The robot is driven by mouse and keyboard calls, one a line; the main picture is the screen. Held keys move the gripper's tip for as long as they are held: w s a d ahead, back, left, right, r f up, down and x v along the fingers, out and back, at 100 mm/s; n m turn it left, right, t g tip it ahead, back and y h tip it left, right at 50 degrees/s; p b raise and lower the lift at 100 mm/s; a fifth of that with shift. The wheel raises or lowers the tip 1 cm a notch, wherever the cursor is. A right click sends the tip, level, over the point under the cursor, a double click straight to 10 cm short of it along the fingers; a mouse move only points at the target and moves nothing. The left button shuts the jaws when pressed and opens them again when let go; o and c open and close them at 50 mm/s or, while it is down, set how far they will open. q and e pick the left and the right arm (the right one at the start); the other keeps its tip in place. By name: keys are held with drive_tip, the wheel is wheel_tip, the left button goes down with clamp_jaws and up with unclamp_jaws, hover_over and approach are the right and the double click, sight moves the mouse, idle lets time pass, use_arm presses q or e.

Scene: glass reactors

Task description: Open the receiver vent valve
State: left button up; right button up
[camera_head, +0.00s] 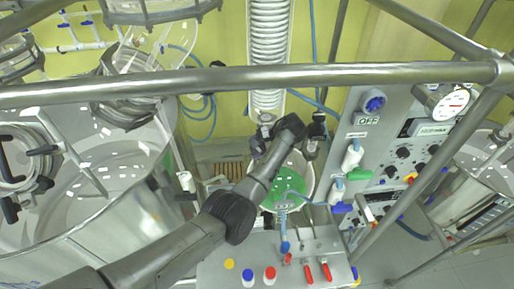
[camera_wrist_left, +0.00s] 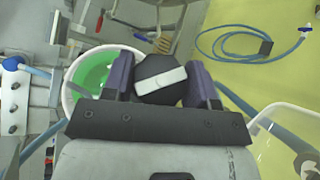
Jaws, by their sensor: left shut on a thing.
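My left gripper (camera_head: 262,143) reaches up from the lower left to the foot of the glass coil column, above the receiver. In the left wrist view the left gripper (camera_wrist_left: 161,72) is shut on the receiver vent valve (camera_wrist_left: 161,78), a dark knob with a pale bar across its face. The bar lies slightly tilted between the two purple-grey fingers. In the head view the valve is hidden by my gripper and wrist. The receiver (camera_head: 290,187) is a round vessel with green liquid below my wrist; it also shows in the left wrist view (camera_wrist_left: 90,75). My right gripper is not in view.
A metal rail (camera_head: 330,77) crosses in front of the coil column (camera_head: 268,50). A control panel (camera_head: 385,140) with knobs and a gauge stands right. A large glass reactor (camera_head: 85,165) stands left. A grey panel (camera_head: 225,268) with red and blue valves lies below.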

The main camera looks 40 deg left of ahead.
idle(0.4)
use_arm(q)
drive_tip(key=o, duration=0.9)
drive_tip(key=shift+w+d+r, duration=0.15)
drive_tip(key=shift+d+r, duration=0.15)
drive_tip(key=shift+b+v, duration=1.6)
drive_tip(key=shift+v, duration=4.8)
drive_tip(key=shift+a, duration=0.1)
